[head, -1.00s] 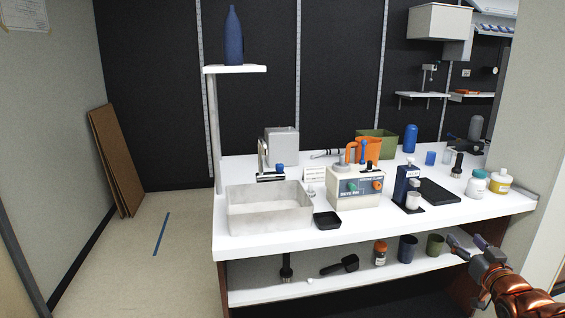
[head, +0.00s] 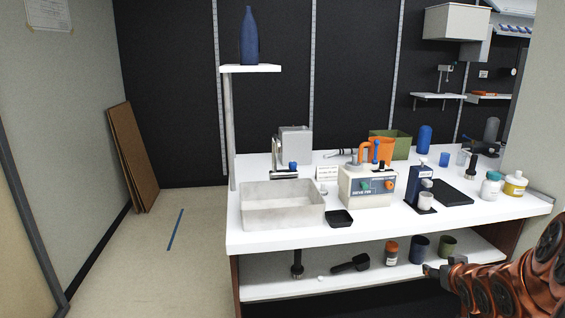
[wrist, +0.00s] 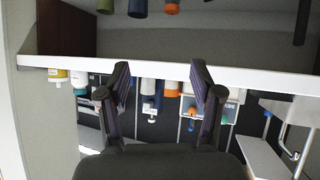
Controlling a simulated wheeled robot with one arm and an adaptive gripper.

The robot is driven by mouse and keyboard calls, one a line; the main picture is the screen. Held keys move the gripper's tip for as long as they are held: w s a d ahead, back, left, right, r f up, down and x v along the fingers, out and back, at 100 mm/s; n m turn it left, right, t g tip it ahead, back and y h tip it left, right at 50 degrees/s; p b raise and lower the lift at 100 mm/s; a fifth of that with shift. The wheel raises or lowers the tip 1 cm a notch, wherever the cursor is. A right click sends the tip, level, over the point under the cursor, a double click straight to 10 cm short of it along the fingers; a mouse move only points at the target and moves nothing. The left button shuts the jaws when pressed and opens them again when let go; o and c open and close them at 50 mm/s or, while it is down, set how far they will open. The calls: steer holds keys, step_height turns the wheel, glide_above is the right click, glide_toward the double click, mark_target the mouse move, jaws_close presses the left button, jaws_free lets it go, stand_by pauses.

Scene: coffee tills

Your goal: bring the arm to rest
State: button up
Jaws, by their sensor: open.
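My gripper (wrist: 162,85) is open and empty in the wrist view, its two dark fingers spread apart. The wrist view is upside down, with the white counter edge running behind the fingers. In the head view my gripper (head: 440,271) is at the lower right, in front of the lower shelf, and small there. My copper-coloured arm reaches in from the right edge and is partly cut off by the frame.
The white counter (head: 285,242) holds a grey basin (head: 282,212), a small machine (head: 366,190) and several containers. The lower shelf (head: 330,283) holds a dark blue cup (head: 419,249), a green cup (head: 447,245) and an orange-lidded jar (head: 391,253).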

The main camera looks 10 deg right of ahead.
steer(key=s+a+f+n+g+y, duration=0.15)
steer(key=s+a+g, duration=0.55)
steer(key=s+a, duration=0.8)
steer(key=s+a+f+n+g+y, duration=0.1)
steer(key=s+a+g+y, duration=0.35)
steer(key=s+a, duration=1)
step_height(320, 180, up, 24)
steer(key=a+g+h+p, duration=0.1)
steer(key=a+p, duration=0.2)
steer(key=p, duration=1.9)
steer(key=shift+s+h, duration=0.2)
steer(key=shift+h, duration=0.2)
